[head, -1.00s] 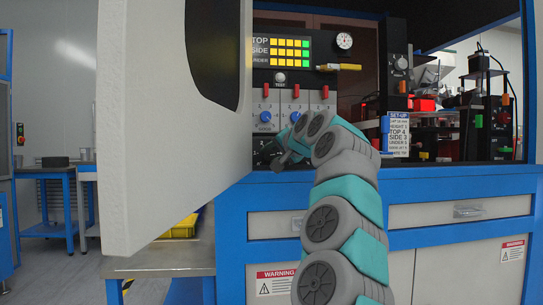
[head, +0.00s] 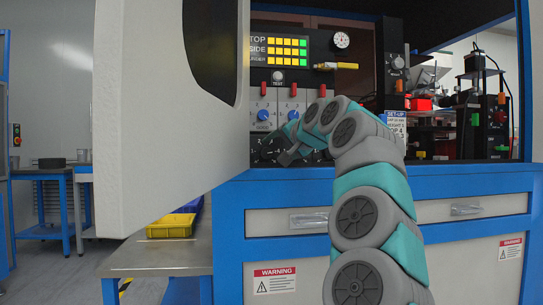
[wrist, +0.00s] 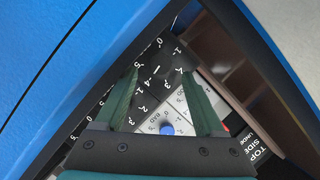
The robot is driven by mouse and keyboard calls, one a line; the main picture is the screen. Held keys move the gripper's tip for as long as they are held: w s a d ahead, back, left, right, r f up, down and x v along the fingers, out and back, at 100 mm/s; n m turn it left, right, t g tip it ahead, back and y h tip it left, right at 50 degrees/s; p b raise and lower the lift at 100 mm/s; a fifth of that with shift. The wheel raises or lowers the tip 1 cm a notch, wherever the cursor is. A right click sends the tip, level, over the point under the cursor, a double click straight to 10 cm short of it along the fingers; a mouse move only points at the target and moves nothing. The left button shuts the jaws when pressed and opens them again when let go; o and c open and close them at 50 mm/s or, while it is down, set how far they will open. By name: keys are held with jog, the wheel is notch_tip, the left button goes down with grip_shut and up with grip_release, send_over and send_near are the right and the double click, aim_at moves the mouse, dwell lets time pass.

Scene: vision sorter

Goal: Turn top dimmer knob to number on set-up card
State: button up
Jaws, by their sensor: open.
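The black dial panel (head: 268,150) with white numbers sits low in the machine opening, partly hidden by my gripper (head: 287,158). In the wrist view the dial panel (wrist: 100,112) lies beyond my open gripper (wrist: 165,100), with numbers between and beside the fingers. I cannot make out the top dimmer knob or its setting, and nothing is visibly held. The set-up card (head: 395,120) is partly covered by my arm; a "TOP 4" line shows. The light display (head: 278,48) has TOP, SIDE and UNDER rows in yellow and green.
Blue knobs (head: 264,115) and red levers (head: 264,89) sit just above the dials; a blue knob (wrist: 167,128) also shows in the wrist view. A large white door (head: 150,120) stands open at the left.

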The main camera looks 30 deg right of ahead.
jog(key=shift+v, duration=1.65)
